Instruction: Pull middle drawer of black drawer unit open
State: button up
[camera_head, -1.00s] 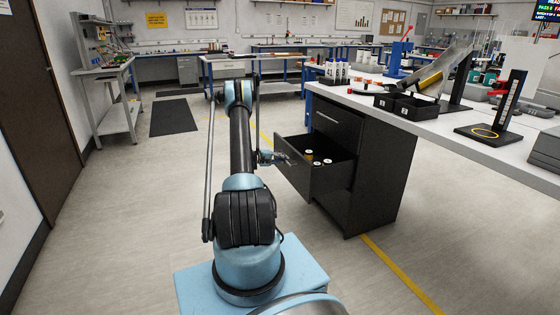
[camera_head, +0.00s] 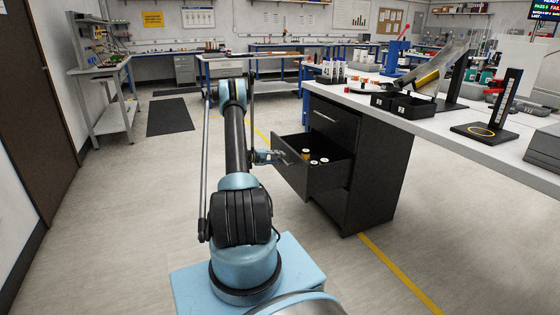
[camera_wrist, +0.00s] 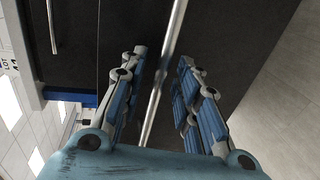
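The black drawer unit (camera_head: 384,180) stands under the right-hand bench. Its middle drawer (camera_head: 310,181) is pulled out, with several small cylinders with light tops (camera_head: 314,162) inside. The top drawer (camera_head: 336,124) and the lower part are shut. My gripper (camera_head: 279,158) is at the middle drawer's front, on its left side in the head view. In the wrist view, my gripper's fingers (camera_wrist: 162,62) stand apart on either side of the drawer's bar handle (camera_wrist: 170,45), with gaps visible on both sides. Whether a finger touches the handle is hidden.
The white bench top (camera_head: 440,127) overhangs the drawer unit and carries black bins (camera_head: 405,106) and a stand (camera_head: 498,110). The floor (camera_head: 110,240) left of my arm is clear. A dark mat (camera_head: 170,116) lies further back.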

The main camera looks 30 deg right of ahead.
jog(key=v, duration=1.1)
